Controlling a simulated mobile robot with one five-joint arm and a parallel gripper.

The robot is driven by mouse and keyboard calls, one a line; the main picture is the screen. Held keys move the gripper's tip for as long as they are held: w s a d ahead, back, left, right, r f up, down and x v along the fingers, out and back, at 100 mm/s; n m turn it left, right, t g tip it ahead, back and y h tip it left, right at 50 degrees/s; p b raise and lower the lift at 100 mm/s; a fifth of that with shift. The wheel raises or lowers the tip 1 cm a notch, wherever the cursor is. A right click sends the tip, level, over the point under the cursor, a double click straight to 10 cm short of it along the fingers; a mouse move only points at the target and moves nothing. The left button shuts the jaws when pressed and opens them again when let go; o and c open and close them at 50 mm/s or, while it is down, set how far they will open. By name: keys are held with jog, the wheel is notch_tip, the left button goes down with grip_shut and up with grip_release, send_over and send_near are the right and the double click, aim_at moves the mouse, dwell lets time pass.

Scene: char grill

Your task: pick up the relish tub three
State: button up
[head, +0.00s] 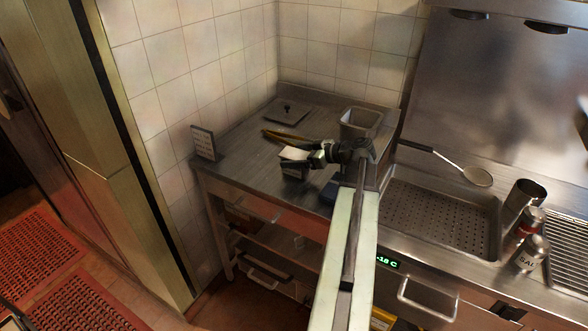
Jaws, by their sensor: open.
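A small dark tub with a pale top (293,165) stands on the steel side table. It may be the relish tub, but no label or number on it can be read. My arm reaches over the table from the front, and my gripper (316,155) is at the tub's right side, with its tips close to the upper edge. The gripper is open; I cannot tell whether a finger touches the tub or how the fingers sit around it. The arm hides part of the table to the right.
The steel table (232,150) also bears a square metal lid (287,112), yellow tongs (285,136), a metal container (360,124) and a small sign (204,142). A perforated basin (440,205), a ladle (475,176) and shakers (531,252) are to the right. Tiled walls close the back.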

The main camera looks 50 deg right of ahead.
jog(key=shift+r, duration=0.1)
jog(key=c, duration=1.9)
jog(key=shift+o, duration=0.2)
